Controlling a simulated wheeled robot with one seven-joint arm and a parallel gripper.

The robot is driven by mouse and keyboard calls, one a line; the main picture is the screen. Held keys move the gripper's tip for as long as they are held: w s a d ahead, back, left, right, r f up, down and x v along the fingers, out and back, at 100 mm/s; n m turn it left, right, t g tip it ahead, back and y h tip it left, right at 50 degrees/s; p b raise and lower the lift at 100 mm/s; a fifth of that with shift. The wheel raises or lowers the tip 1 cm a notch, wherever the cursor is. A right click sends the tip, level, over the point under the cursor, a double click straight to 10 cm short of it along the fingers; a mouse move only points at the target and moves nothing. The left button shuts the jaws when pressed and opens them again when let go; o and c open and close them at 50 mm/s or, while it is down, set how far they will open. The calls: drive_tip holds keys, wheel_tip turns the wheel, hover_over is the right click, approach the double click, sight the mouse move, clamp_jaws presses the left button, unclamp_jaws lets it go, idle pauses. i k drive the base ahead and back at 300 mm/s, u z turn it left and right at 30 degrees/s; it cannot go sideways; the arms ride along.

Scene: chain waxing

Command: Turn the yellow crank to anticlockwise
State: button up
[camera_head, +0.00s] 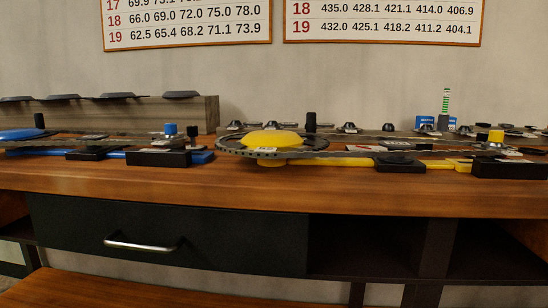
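The yellow crank is a yellow domed disc (273,139) set in a dark toothed chainring, on a yellow-based fixture on the wooden workbench, near the middle of the view. A black upright handle (311,121) stands at the right side of the disc. A chain (345,160) runs from the chainring to the right, toward a yellow knob (496,137) on a black block. My gripper is not in view, and nothing is seen touching the crank.
A similar blue fixture with a blue disc (24,134) stands at the left on the workbench (240,186). A grey-brown block (130,113) stands behind it. A dark drawer (170,232) with a metal handle is below. The bench's front strip is clear.

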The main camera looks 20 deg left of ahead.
sight(265, 138)
drive_tip(key=u, duration=1.85)
drive_tip(key=k, duration=0.15)
drive_tip(key=z, duration=0.45)
